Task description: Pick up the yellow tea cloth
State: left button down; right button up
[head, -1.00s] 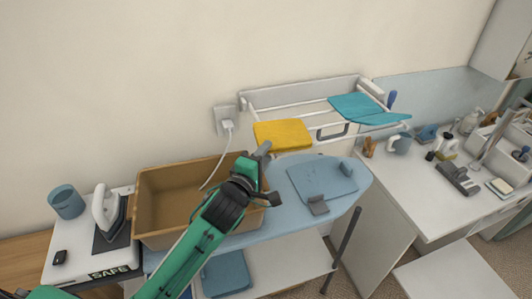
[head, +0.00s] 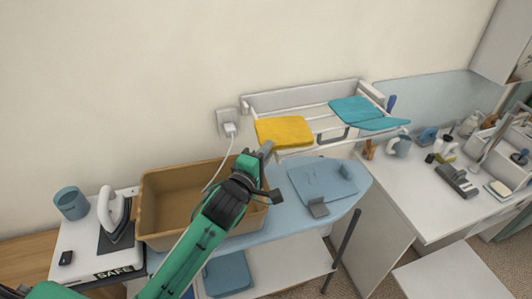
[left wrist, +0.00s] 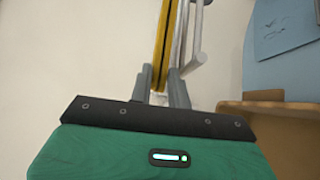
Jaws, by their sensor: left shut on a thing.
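The yellow tea cloth (head: 285,131) lies folded over the left part of the white wall rack. In the left wrist view the cloth (left wrist: 165,40) shows edge-on as a yellow strip. My left gripper (head: 268,149) is at the cloth's near left edge. In the left wrist view its two fingers (left wrist: 162,84) stand on either side of the cloth's edge, shut on it. The grip itself is partly hidden in the head view. My right gripper is not in view.
White rack bars (left wrist: 196,35) run close beside the cloth. A teal cloth (head: 368,114) hangs on the rack's right part. Below are a brown basket (head: 165,190), a blue ironing board (head: 300,222) and an iron (head: 112,208). A charger cable hangs from the wall socket (head: 228,121).

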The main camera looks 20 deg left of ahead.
pick_arm(q)
jog(key=s+a+r+p, duration=0.1)
jog(key=s+r+p, duration=0.1)
jog(key=s, duration=0.5)
jog(key=s+a+r+p, duration=0.1)
jog(key=s+r+p, duration=0.1)
jog(key=s, duration=0.4)
jog(key=shift+s+a+r+p, duration=0.35)
jog(key=shift+r+p, duration=0.05)
jog(key=shift+r, duration=0.05)
